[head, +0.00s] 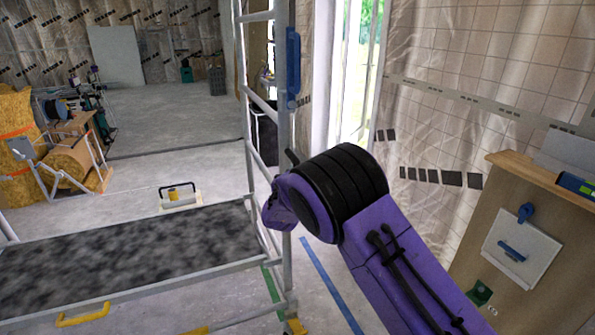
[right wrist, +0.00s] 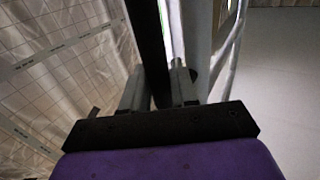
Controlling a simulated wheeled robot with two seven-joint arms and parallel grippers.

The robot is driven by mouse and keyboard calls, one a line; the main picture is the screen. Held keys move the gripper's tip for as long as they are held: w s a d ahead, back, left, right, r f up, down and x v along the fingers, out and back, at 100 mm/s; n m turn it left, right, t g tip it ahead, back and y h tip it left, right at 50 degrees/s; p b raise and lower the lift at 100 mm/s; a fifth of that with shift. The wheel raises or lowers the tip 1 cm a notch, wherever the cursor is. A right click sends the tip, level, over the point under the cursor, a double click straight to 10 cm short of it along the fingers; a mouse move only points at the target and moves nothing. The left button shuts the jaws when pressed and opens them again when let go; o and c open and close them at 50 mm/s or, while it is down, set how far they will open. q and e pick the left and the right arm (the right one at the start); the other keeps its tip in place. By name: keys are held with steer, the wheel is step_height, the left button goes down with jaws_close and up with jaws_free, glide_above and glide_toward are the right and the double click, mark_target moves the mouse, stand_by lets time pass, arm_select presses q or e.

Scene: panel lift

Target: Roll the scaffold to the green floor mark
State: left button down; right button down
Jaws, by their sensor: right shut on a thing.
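The scaffold (head: 247,120) stands in front of me, with grey metal ladder rails and a speckled deck (head: 130,262). My right arm reaches to its right-hand upright, and my right gripper (head: 285,172) is mostly hidden behind the purple wrist. In the right wrist view, the fingers of my right gripper (right wrist: 158,92) are shut around a dark upright bar (right wrist: 149,45), which looks like part of the scaffold. A green floor mark (head: 270,284) shows as a strip beside the scaffold's right end, partly covered by its frame. My left gripper is out of view.
A blue strip (head: 330,283) runs along the floor right of the scaffold. A wooden cabinet (head: 470,240) stands at the right by the foil-covered wall. Straw bales (head: 15,145) and a workbench (head: 75,125) are at the left. The floor behind the scaffold is largely open.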

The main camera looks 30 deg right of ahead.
steer(key=shift+s+d+r, duration=0.1)
steer(key=shift+d+r, duration=0.1)
steer(key=shift+d, duration=0.4)
steer(key=c, duration=1)
jaws_free()
steer(key=shift+d, duration=0.2)
steer(key=b+v, duration=0.3)
steer(key=v, duration=0.7)
steer(key=shift+s+a+f, duration=0.1)
steer(key=shift+s+a, duration=0.1)
steer(key=shift+s, duration=0.05)
steer(key=shift+m, duration=0.3)
